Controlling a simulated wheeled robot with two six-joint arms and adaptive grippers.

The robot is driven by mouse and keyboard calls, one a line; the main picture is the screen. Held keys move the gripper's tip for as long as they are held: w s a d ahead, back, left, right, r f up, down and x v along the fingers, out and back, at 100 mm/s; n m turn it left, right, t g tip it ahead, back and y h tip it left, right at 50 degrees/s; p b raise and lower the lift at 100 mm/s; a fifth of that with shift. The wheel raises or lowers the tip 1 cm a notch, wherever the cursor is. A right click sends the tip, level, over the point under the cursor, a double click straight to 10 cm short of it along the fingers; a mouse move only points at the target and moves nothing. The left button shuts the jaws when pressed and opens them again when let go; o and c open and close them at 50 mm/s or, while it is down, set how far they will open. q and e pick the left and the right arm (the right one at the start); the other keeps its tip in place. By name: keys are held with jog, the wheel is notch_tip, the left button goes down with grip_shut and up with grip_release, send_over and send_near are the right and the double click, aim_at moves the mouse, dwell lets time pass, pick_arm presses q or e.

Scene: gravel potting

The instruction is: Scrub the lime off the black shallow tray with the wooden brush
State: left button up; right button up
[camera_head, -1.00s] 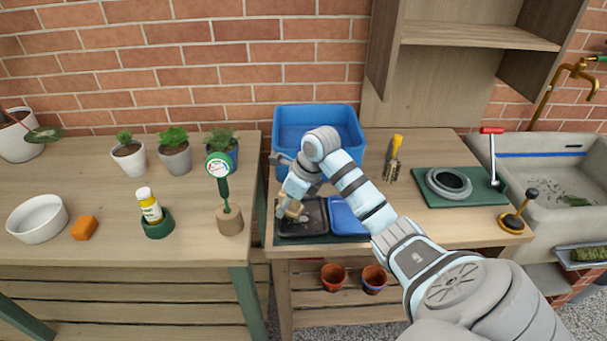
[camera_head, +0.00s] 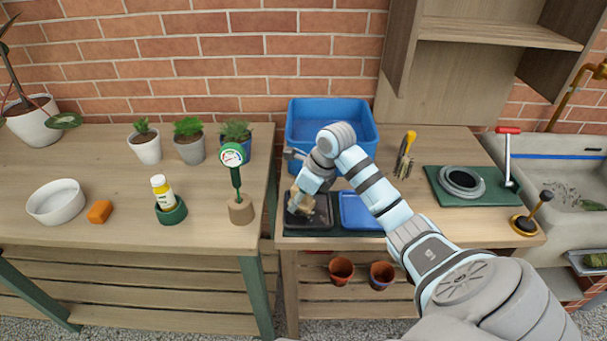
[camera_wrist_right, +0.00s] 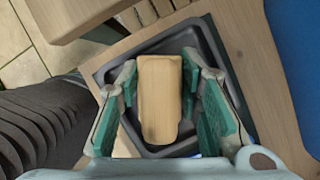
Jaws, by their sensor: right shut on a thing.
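The black shallow tray (camera_head: 323,213) lies on a dark mat on the right-hand bench, left of a blue tray (camera_head: 358,211). My right gripper (camera_head: 301,200) is over the black tray, with its fingers pointing down. In the right wrist view, my right gripper (camera_wrist_right: 168,95) is shut on the pale wooden brush (camera_wrist_right: 160,95), one finger on each side. The brush is over the inside of the black tray (camera_wrist_right: 172,45). Its underside is hidden, so I cannot tell whether it touches the tray. I cannot clearly make out lime on the tray. My left gripper is not in view.
A blue tub (camera_head: 331,123) stands behind the trays. The left bench (camera_head: 95,215) is separated by a narrow gap.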

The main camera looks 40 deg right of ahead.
jog(key=s+d, duration=0.3)
jog(key=shift+s+d+r, duration=0.15)
jog(key=shift+s+d, duration=0.05)
jog(key=shift+s+d+r, duration=0.15)
jog(key=shift+s+r, duration=0.05)
jog(key=shift+r, duration=0.25)
jog(key=shift+w+p, duration=0.1)
jog(key=shift+p, duration=0.45)
jog(key=shift+c, duration=0.4)
jog(key=shift+w+a+r+p, duration=0.3)
jog(key=shift+w+r+p, duration=0.15)
jog(key=shift+r+p, duration=0.2)
jog(key=shift+c, duration=0.2)
jog(key=shift+s+r+p, duration=0.1)
jog(key=shift+r+p, duration=1.55)
jog(key=shift+r, duration=0.5)
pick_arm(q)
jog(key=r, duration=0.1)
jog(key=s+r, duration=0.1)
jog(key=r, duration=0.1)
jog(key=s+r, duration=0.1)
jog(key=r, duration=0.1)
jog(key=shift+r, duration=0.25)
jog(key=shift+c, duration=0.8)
